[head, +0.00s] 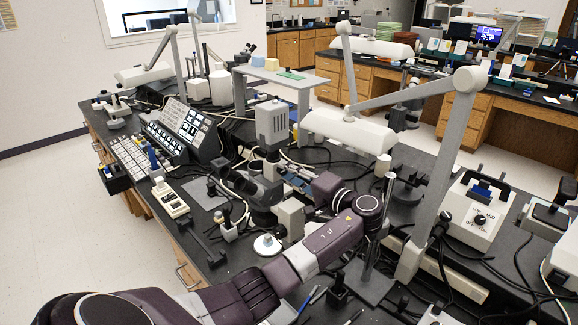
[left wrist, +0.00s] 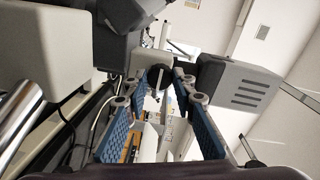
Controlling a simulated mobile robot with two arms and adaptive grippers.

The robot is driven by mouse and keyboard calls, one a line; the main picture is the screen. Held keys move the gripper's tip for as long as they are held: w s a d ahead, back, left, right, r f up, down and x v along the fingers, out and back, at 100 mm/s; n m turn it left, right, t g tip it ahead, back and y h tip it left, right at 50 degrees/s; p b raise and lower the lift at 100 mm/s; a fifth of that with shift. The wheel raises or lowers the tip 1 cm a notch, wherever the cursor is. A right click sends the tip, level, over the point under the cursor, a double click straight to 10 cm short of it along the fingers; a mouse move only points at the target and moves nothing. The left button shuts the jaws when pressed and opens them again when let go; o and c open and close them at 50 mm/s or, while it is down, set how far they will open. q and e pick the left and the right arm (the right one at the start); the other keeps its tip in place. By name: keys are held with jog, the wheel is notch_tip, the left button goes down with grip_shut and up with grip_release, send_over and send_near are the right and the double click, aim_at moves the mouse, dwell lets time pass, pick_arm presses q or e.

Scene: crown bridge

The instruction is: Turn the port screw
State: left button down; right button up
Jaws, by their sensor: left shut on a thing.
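A microscope (head: 262,190) with a grey camera box (head: 272,122) on top stands on the black bench. My left gripper (head: 293,182) is at its right side, below the camera box, and is partly hidden. In the left wrist view the blue-padded fingers of my left gripper (left wrist: 162,82) reach toward a small dark round knob (left wrist: 158,66), which seems to be the port screw, between the fingertips. The gripper is shut on it. The camera box also shows there (left wrist: 238,82). In the head view the screw is too small or hidden to tell. My right gripper is out of view.
A white lamp head (head: 350,130) on a jointed arm hangs close above my left forearm. Cables and a raised grey shelf (head: 275,77) stand behind the microscope. A control console (head: 180,128) stands to the left, and a white power unit (head: 476,212) to the right.

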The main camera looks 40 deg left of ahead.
pick_arm(q)
jog(key=shift+r+m+g+p, duration=0.1)
jog(key=shift+m+g+p, duration=0.2)
jog(key=shift+m+p, duration=2)
jog(key=shift+m, duration=0.5)
jog(key=c, duration=1.6)
grip_release()
jog(key=shift+w, duration=0.1)
jog(key=d, duration=1.2)
jog(key=shift+s+r, duration=0.25)
jog(key=shift+s, duration=0.15)
